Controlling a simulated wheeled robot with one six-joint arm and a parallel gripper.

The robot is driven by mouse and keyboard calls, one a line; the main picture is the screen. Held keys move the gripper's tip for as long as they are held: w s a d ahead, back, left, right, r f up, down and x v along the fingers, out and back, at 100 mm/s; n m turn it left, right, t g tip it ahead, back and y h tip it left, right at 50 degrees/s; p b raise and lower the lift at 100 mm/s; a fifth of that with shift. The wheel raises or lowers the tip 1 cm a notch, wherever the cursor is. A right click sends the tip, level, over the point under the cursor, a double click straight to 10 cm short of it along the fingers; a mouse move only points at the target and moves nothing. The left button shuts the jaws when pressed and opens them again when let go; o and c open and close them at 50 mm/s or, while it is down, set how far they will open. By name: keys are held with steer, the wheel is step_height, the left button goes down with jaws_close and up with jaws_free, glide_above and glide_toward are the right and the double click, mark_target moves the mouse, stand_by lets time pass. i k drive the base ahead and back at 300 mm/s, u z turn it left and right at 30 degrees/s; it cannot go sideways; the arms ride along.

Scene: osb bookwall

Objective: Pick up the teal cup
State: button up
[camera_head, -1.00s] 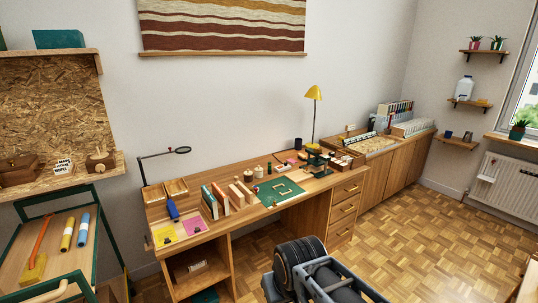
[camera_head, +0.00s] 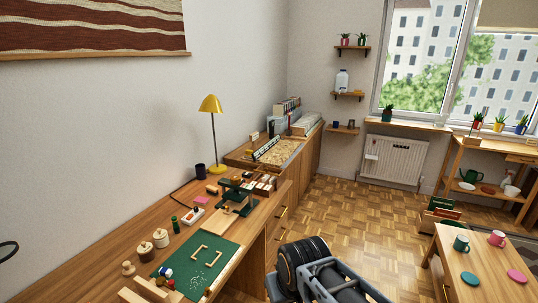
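A flat teal disc (camera_head: 470,278) and a flat pink disc (camera_head: 517,275) lie nearer on the same table. Part of my own arm shows at the bottom middle, well to the left of the teal cup. The fingers of my gripper are not visible.
A long desk (camera_head: 95,262) with a green mat (camera_head: 190,262) and small items runs along the left wall. Parquet floor (camera_head: 365,210) is open between the desk and the right table. A crate (camera_head: 440,215) and a plant stand (camera_head: 455,165) stand behind the table.

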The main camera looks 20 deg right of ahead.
mark_target(461, 242)
steer(key=z, duration=1.1)
steer(key=i, duration=1.4)
steer(key=z, duration=1.1)
steer(key=i, duration=2.15)
steer(key=z, duration=0.2)
